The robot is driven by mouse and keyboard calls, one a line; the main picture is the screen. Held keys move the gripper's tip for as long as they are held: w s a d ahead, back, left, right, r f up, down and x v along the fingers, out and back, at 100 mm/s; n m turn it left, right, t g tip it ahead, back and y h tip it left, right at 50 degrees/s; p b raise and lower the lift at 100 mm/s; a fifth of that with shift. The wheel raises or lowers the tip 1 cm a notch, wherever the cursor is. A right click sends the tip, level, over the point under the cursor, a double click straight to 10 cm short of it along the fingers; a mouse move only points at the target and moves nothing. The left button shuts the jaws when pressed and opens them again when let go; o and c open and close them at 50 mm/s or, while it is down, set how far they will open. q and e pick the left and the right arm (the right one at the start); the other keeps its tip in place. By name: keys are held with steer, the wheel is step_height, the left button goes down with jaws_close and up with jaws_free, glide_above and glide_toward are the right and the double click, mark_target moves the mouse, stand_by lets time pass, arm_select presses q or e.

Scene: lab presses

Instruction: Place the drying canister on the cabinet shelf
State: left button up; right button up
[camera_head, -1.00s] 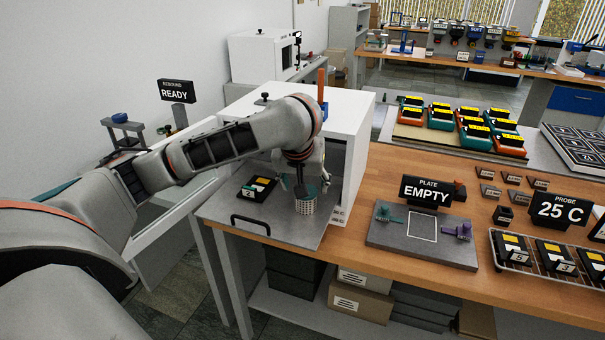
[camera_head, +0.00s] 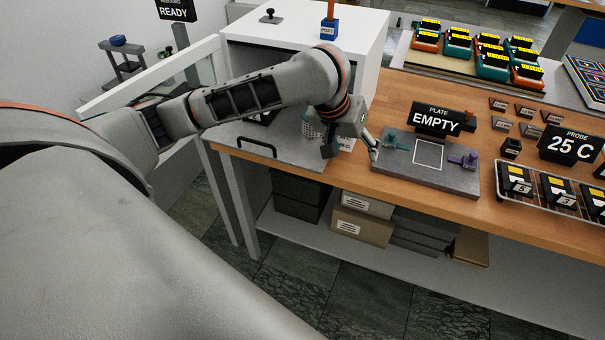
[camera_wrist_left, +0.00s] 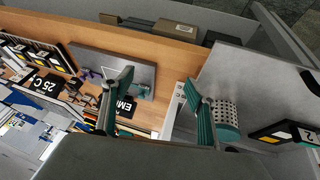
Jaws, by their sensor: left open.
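The drying canister (camera_head: 312,125) is a pale perforated cylinder with a teal end, seen in the wrist view (camera_wrist_left: 226,113). It stands on the grey metal shelf (camera_head: 290,160) at the front of the white cabinet (camera_head: 290,45). My left arm and gripper partly hide it in the head view. My left gripper (camera_head: 352,150) is open and empty, just right of the canister. In the wrist view its two teal-padded fingers (camera_wrist_left: 157,82) are spread, and the canister is outside them, close beside the right-hand finger. My right gripper is not in view.
A black block labelled 2 (camera_wrist_left: 285,133) sits on the shelf beside the canister. To the right are a grey plate fixture (camera_head: 432,170) with an EMPTY sign (camera_head: 437,120) and a rack of black blocks (camera_head: 550,195). A handle (camera_head: 257,145) is on the shelf's front.

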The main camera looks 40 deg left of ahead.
arm_select(q)
steer(key=s+d+f+m+t+h, duration=0.1)
steer(key=s+d+f+h, duration=0.1)
steer(key=d+f, duration=0.45)
steer(key=s+d+f+m+t+h, duration=0.15)
steer(key=d+f, duration=0.25)
steer(key=f, duration=0.6)
steer(key=s+a+f+m+t+y, duration=0.1)
steer(key=s+a+f, duration=0.3)
steer(key=s+f, duration=0.3)
steer(key=s+a+f+m+t+y, duration=0.1)
steer(key=s+a+f+m+y, duration=0.1)
steer(key=s+a+f, duration=0.3)
steer(key=s+f, duration=0.3)
steer(key=s, duration=0.3)
steer(key=shift+a+f+t, duration=0.25)
steer(key=shift+f+t, duration=0.05)
steer(key=shift+t, duration=0.05)
steer(key=shift+m, duration=0.25)
